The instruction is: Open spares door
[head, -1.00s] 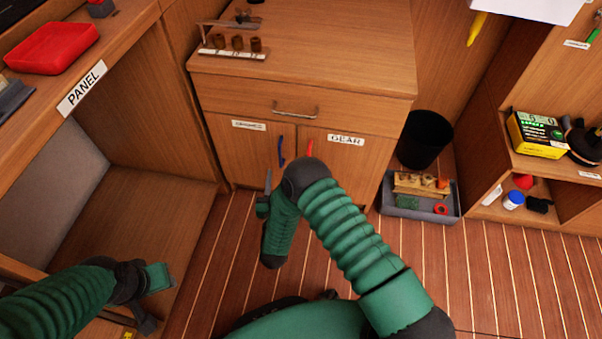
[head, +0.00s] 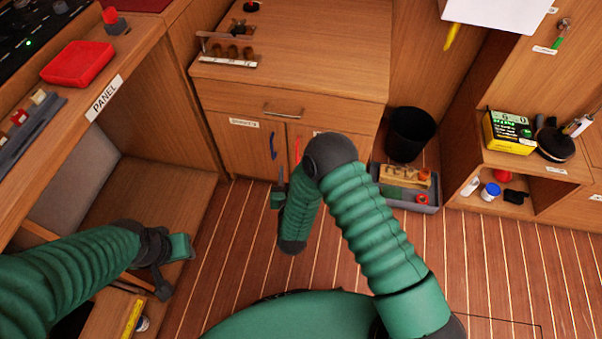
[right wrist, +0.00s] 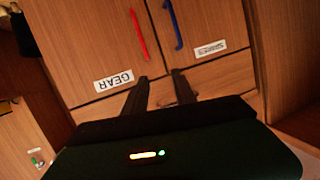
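The spares door (head: 238,152) is the cabinet's left door, with a white label and a blue handle (head: 274,146); it looks closed. Beside it is the GEAR door (head: 335,160) with a red handle (head: 298,150), partly hidden by my right arm. My right gripper (head: 281,174) is in front of the doors, below the blue handle in the head view. In the right wrist view the picture is inverted; the fingers (right wrist: 160,75) are apart and empty, pointing at the doors, and the blue handle (right wrist: 173,25) lies beyond their tips. My left gripper (head: 168,268) is at lower left, away from the cabinet; its fingers are unclear.
A drawer with a metal handle (head: 283,114) is above the doors. A black bin (head: 410,134) and a grey tray (head: 428,208) stand right of the cabinet. The PANEL desk (head: 140,62) is at left, an open shelf (head: 530,165) at right. Striped floor is clear in front.

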